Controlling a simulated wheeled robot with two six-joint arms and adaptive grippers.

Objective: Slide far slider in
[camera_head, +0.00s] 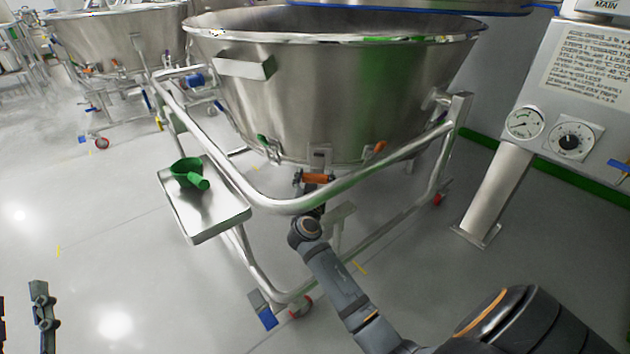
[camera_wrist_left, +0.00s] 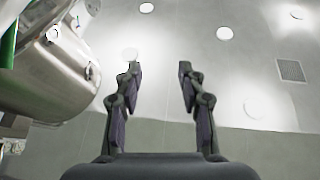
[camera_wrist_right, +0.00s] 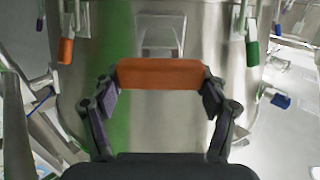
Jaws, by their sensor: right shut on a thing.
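A steel bowl (camera_head: 345,100) hangs in a tubular wheeled frame. An orange slider handle (camera_head: 318,178) sticks out low on the bowl's near side, below a small steel bracket. My right gripper (camera_head: 311,184) reaches up to it past the frame's front bar. In the right wrist view, its fingers stand at both ends of the orange bar (camera_wrist_right: 158,73) and are shut on it. My left gripper (camera_wrist_left: 158,75) is open and empty, pointing at the wall and ceiling. Which slider counts as the far one I cannot tell.
A second orange handle (camera_head: 381,147) and a green one (camera_head: 262,140) sit on the bowl's lower rim. A steel side tray (camera_head: 222,222) holds a green scoop (camera_head: 189,173). A gauge panel (camera_head: 575,100) stands at the right.

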